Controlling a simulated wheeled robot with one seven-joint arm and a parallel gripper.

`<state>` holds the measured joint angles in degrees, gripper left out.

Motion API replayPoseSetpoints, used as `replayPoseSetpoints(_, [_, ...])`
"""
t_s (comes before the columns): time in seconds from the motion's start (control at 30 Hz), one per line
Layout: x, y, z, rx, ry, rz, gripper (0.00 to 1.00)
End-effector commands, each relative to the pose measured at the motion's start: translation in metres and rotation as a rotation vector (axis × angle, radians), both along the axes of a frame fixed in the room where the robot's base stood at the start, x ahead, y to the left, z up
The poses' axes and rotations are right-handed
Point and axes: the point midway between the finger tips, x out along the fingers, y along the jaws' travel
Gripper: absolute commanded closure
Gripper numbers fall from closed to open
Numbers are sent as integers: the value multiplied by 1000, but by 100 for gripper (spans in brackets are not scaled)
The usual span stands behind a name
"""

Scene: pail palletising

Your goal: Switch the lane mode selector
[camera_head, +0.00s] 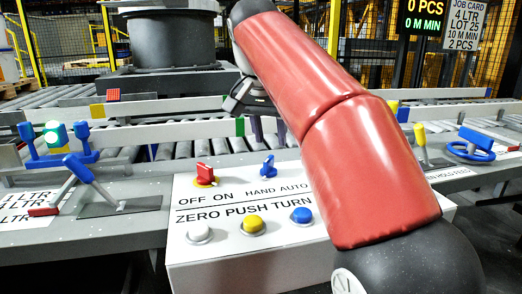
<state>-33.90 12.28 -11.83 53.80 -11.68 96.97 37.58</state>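A white control box (185,258) stands in the lower middle. On its top is a blue selector knob (268,166) above the printed words HAND AUTO, its handle standing nearly upright in the picture. I cannot tell for certain that this is the lane mode selector. To its left is a red knob (205,174) on a yellow base, above OFF ON. My gripper (269,130) shows partly behind my red arm, above and beyond the blue knob and apart from it. Its dark fingers are small and partly hidden, so its opening is unclear.
White, yellow (253,226) and blue (302,215) push buttons sit at the box's front, under ZERO PUSH TURN. A blue-handled lever (92,183) stands left, a yellow-handled lever (421,143) and a blue handwheel (471,146) right. A roller conveyor with rails runs behind.

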Motion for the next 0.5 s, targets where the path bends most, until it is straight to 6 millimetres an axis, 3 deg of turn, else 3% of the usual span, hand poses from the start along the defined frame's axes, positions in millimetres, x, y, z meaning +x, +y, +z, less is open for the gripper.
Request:
replayPoseSetpoints(0.17, [5, 11, -2, -6, -6, -18, 66])
replayPoseSetpoints(0.5, [22, 4, -51, -6, -6, -18, 66])
